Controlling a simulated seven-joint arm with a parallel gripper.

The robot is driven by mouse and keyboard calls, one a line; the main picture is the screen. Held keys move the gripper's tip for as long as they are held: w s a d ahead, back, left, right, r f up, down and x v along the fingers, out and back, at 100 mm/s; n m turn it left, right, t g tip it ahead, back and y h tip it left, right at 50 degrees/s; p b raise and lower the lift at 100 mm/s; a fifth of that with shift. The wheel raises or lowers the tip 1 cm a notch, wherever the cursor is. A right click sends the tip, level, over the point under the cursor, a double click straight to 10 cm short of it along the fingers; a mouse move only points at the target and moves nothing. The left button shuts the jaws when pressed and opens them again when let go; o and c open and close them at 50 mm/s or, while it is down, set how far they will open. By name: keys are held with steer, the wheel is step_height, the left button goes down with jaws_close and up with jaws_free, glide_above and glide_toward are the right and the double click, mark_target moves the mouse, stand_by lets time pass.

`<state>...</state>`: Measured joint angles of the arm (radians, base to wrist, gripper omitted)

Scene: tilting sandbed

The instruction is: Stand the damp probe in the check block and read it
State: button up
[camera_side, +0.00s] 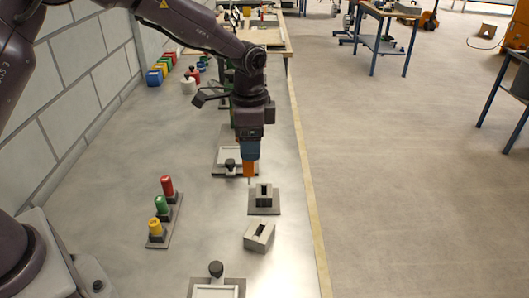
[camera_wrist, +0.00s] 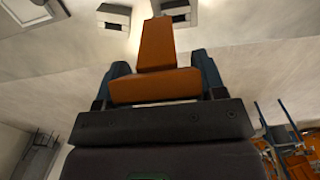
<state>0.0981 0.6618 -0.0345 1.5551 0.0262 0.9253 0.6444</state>
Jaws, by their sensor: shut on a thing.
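My gripper (camera_side: 250,150) points down and its blue fingers are shut on an orange probe, the damp probe (camera_side: 249,169), whose thin tip points down. In the wrist view the probe (camera_wrist: 156,48) stands out between the blue fingers (camera_wrist: 160,84). A grey block (camera_side: 264,195) with a dark slot stands on a dark base plate, just below and right of the probe tip. The tip appears above it and not inside the slot. A second grey slotted block (camera_side: 260,236) sits turned at an angle nearer the camera. I cannot tell which is the check block; any reading is not visible.
A rack (camera_side: 176,232) holding red, green and yellow handles stands at left. A framed tray with a black knob (camera_side: 216,270) is at the near edge; a similar one (camera_side: 226,163) lies behind my gripper. The table's edge (camera_side: 309,210) runs along the right.

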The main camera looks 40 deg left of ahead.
steer(key=s+r, duration=0.5)
steer(key=s, duration=0.4)
steer(key=w+d+f+m, duration=0.3)
steer(key=d+f+m, duration=0.1)
steer(key=d, duration=0.4)
steer(key=shift+w+d+f+m, duration=0.25)
steer(key=shift+w+f+m, duration=0.05)
steer(key=shift+w+f, duration=0.1)
steer(key=shift+f, duration=2.25)
steer(key=shift+f, duration=0.2)
steer(key=shift+f, duration=0.85)
steer(key=shift+f, duration=0.45)
